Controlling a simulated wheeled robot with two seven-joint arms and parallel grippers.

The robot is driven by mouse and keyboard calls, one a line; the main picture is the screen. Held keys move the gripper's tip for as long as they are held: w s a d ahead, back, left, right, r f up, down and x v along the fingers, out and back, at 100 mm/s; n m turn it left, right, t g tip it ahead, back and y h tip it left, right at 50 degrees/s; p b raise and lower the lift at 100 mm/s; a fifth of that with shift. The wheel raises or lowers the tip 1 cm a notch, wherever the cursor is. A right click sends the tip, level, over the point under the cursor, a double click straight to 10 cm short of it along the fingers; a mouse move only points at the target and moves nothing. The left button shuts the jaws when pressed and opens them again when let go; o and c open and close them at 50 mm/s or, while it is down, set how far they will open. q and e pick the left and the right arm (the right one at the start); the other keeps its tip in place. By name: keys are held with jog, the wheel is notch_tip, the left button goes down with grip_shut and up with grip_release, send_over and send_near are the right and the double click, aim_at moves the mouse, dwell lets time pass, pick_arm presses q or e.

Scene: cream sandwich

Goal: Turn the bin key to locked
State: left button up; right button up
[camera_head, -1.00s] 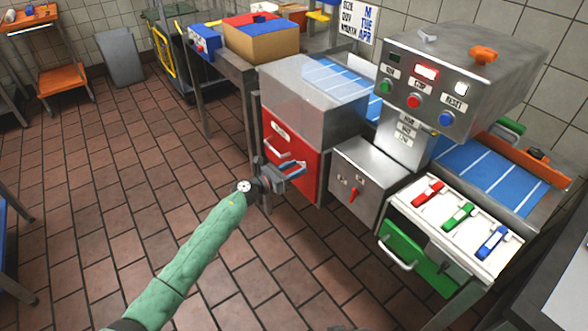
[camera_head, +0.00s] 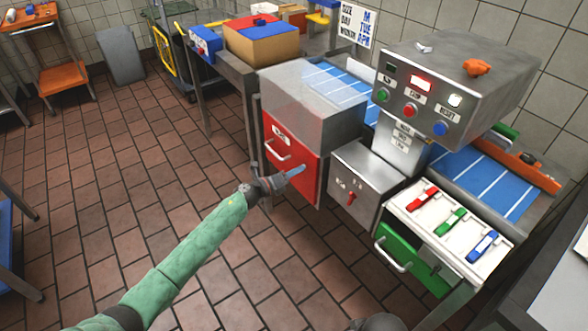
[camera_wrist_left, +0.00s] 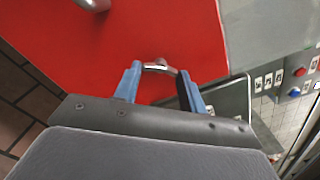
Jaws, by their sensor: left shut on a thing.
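The bin (camera_head: 292,150) is a red front in a grey metal housing, with a label and a silver handle above my gripper. My left gripper (camera_head: 294,172) is at the lower part of this red front. In the left wrist view its blue-tipped fingers (camera_wrist_left: 160,88) stand on both sides of a small metal key (camera_wrist_left: 158,67) at the red face, and the gripper is shut on it. The key is hidden behind the gripper in the head view. I cannot read any lock marks around it. My right gripper is not in view.
A grey box with a red switch (camera_head: 351,197) stands just right of the bin. The tiled floor (camera_head: 120,190) left of the bin is clear.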

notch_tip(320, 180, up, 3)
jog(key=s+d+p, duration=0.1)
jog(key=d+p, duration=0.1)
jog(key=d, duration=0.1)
pick_arm(q)
jog(key=shift+w+a+n+p, duration=0.1)
jog(key=shift+n+p, duration=0.85)
jog(key=shift+n, duration=3.15)
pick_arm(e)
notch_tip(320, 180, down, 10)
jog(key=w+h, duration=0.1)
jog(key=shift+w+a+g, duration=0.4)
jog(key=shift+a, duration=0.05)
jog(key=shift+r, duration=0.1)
pick_arm(q)
jog(key=o, duration=1)
